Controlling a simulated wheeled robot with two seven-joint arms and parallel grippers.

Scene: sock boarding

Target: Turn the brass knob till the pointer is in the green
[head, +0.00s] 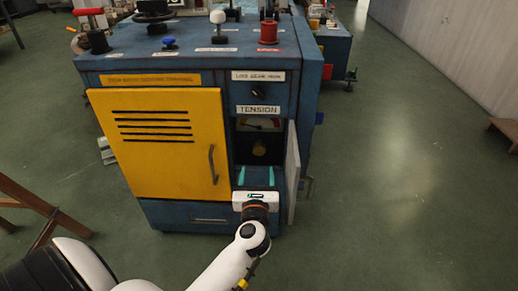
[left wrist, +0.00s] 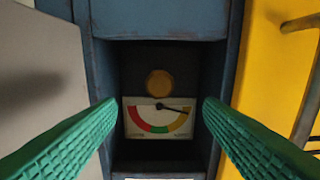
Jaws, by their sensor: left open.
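The brass knob (head: 259,149) sits in a dark recess under the TENSION label, below the gauge (head: 258,124). In the left wrist view the picture is turned over, so the knob (left wrist: 159,83) shows above the gauge (left wrist: 157,130). There the gauge's dark pointer (left wrist: 174,108) points right, at the upper end of the yellow band, away from the green band (left wrist: 158,129) at the bottom middle. My left gripper (head: 257,175) is open, its green fingers apart in front of the recess. It is not touching the knob. My right gripper is not in view.
A grey open door (head: 292,172) stands at the recess's right side in the head view. A yellow panel (head: 160,145) with a handle (head: 213,165) is on the left. Levers and a red spool (head: 268,30) stand on the machine top.

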